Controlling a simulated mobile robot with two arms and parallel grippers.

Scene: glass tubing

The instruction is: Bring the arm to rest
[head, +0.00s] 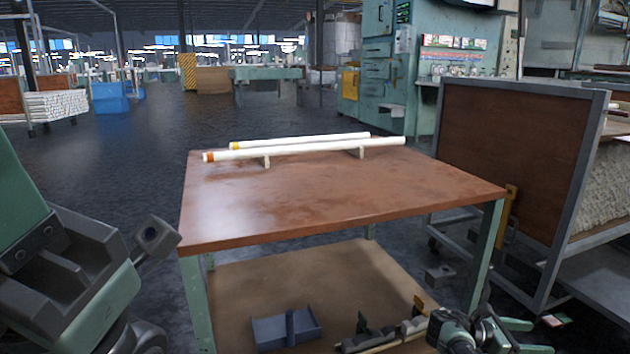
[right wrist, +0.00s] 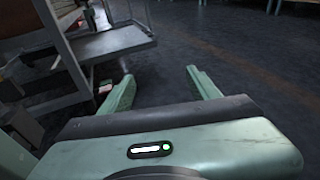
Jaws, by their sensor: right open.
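My right gripper (head: 540,337) is low at the bottom right of the head view, beside the table's right front leg. In the right wrist view its two green fingers (right wrist: 160,74) stand wide apart with only dark floor between them, so it is open and empty. Two long white tubes lie side by side on small supports at the table's back. The nearer tube (head: 305,149) has an orange-red left end, and the farther tube (head: 300,141) has a yellow one. My right gripper is well away from both. My left gripper is not visible; only green and dark arm parts show at the left.
The brown tabletop (head: 320,200) is clear in front of the tubes. A grey tray (head: 270,333) and small parts lie on the lower shelf. A framed cart (head: 515,150) stands close on the right; a grey cart shelf (right wrist: 110,42) shows in the wrist view. Open floor lies left.

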